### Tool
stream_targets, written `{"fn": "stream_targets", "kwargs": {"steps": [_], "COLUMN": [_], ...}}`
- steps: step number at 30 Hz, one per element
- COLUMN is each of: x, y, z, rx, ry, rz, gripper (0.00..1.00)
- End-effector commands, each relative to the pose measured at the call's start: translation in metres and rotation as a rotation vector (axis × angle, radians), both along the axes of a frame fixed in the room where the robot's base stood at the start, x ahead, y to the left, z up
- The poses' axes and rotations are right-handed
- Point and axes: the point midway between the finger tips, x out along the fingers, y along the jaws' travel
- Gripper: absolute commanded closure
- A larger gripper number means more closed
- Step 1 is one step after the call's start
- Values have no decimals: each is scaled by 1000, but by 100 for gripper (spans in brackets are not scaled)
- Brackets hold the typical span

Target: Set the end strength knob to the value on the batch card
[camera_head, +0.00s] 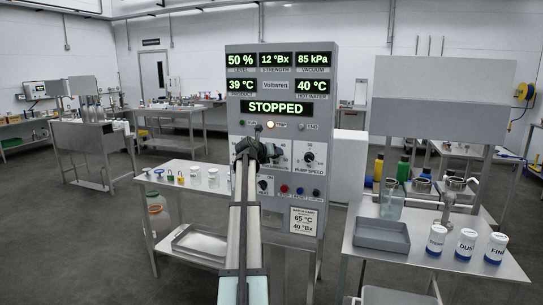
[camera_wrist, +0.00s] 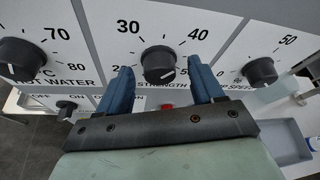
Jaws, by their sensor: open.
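The end strength knob (camera_wrist: 159,62) is black and round, on a scale showing 30 at upper left, 40 at upper right and 50 at right. A pale mark shows low on its face; its exact reading is unclear. My gripper (camera_wrist: 160,68) is open, with one blue finger on each side of the knob; I cannot tell whether they touch it. In the head view my gripper (camera_head: 256,150) is at the panel and hides this knob. The batch card (camera_head: 303,221), low on the panel, reads 65 °C and 40 °Bx.
The hot water knob (camera_wrist: 20,58) is left of my gripper and the pump speed knob (camera_wrist: 260,71) is right. A small switch (camera_wrist: 66,109) sits below left. The panel display (camera_head: 275,107) reads STOPPED. A grey tray (camera_head: 382,236) stands on the right table.

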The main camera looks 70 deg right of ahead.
Motion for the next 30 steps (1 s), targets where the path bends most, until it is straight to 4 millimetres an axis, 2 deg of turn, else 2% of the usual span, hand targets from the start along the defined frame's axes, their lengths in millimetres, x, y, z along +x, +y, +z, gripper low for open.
{"fn": "stream_targets", "kwargs": {"steps": [7,21,30], "x": [2,13,18], "y": [17,98,125], "z": [6,37,48], "rx": [-1,-2,-1], "ry": [0,0,0], "rz": [0,2,1], "gripper": [33,33,33]}}
